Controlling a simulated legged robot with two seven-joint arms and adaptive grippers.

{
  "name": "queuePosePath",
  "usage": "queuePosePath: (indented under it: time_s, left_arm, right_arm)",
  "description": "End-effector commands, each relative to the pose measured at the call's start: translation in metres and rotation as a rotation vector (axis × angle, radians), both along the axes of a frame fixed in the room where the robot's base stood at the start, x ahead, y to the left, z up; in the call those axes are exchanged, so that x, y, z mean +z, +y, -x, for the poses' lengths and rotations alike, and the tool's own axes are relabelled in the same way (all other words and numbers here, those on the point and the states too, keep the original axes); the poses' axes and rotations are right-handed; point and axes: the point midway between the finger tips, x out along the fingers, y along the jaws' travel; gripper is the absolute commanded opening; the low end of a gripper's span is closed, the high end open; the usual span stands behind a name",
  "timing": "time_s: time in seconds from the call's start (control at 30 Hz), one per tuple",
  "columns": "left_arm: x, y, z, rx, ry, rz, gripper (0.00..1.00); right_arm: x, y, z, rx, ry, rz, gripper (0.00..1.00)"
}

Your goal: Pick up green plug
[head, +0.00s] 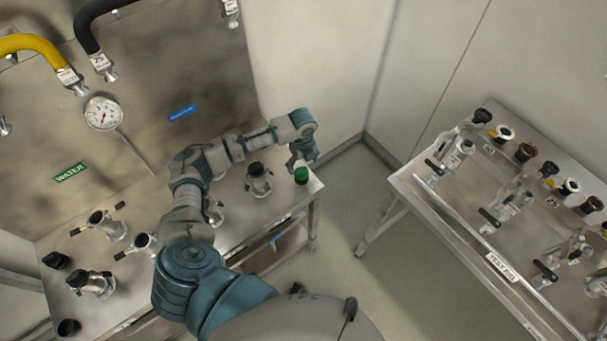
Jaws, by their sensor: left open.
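The green plug (301,175) stands on the right end of the metal bench under the wall panel, close to the bench's edge. My left arm reaches over the bench, and its gripper (298,160) is just above the plug, pointing down. The gripper is open; its fingers are small in this view. I cannot tell whether a fingertip touches the plug. My right gripper does not show.
The metal bench (240,232) also carries a black-capped fitting (258,180) left of the plug and several valves. A second table, marked TEST RIG (501,267), stands at right with several plugs and valves. Open floor (345,240) lies between them.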

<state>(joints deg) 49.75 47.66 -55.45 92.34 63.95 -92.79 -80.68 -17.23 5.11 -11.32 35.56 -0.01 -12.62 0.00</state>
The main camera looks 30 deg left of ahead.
Motion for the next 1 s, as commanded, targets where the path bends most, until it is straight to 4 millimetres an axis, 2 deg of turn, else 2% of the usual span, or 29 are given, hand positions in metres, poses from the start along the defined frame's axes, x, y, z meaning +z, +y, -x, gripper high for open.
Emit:
queuePosePath:
  time_s: [0.23, 0.5, 0.8, 0.87, 1.0]
  left_arm:
    - [-0.022, 0.001, 0.000, 0.000, 0.001, 0.000, 0.85]
    - [-0.061, -0.004, 0.001, 0.001, 0.000, -0.002, 0.85]
    - [-0.067, -0.003, 0.001, 0.000, -0.001, -0.002, 0.85]
    - [-0.067, -0.002, 0.001, 0.001, -0.002, -0.001, 0.72]
    - [-0.067, -0.002, 0.001, 0.001, -0.001, 0.000, 0.37]
  right_arm:
    - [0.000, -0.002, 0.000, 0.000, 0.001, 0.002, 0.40]
    - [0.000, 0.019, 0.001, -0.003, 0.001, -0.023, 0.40]
    - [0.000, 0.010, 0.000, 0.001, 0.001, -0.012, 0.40]
    - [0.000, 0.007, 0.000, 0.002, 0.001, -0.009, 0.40]
    - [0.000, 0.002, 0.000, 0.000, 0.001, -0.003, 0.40]
